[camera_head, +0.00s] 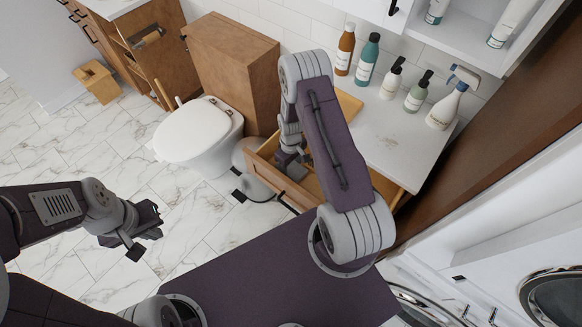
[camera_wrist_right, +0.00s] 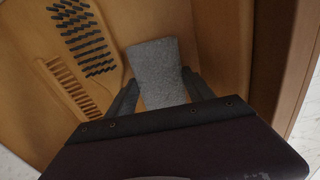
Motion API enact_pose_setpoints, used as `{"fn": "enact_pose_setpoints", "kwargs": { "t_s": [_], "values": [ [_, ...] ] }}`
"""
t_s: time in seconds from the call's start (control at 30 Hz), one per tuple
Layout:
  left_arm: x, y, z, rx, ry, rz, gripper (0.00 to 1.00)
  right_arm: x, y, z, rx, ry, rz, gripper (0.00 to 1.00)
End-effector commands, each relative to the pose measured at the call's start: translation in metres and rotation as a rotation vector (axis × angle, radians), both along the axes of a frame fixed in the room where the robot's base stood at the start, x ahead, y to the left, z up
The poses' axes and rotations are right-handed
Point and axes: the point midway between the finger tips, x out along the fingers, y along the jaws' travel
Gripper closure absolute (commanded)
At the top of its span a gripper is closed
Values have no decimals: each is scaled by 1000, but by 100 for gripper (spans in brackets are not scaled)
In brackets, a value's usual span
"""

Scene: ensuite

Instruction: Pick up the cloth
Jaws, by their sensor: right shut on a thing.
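The cloth (camera_wrist_right: 158,70) is a grey, fuzzy piece inside the open wooden drawer (camera_wrist_right: 205,25) in the right wrist view. My right gripper (camera_wrist_right: 160,92) is shut on the cloth, with one dark finger on each side of it. The cloth's lower part lies between the fingers. In the head view my right gripper (camera_head: 288,158) reaches down into the drawer (camera_head: 283,187), and I cannot make out the cloth there. My left gripper (camera_head: 148,232) is open and empty above the tiled floor.
A wooden comb (camera_wrist_right: 70,88) and a brush with dark bristles (camera_wrist_right: 85,38) lie left of the cloth. Several bottles (camera_head: 367,60) stand on the white countertop (camera_head: 400,140). A toilet (camera_head: 200,132) stands left of the drawer. Open floor lies at left.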

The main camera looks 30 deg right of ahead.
Motion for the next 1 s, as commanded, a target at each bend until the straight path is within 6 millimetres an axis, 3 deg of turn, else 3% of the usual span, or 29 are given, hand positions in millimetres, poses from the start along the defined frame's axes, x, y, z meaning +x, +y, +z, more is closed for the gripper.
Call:
{"fn": "enact_pose_setpoints", "kwargs": {
  "t_s": [0.27,0.6,0.8,1.0],
  "values": [
    [0,0,-6,0,0,0,100,-1,-2,41,-1,-3,-2,79],
    [0,0,-13,0,0,0,100,-61,-57,87,-1,-3,-6,79],
    [0,0,-14,0,0,0,100,-82,-75,104,0,0,-2,79],
    [0,0,-14,0,0,0,100,-87,-79,108,1,1,0,79]
  ]
}}
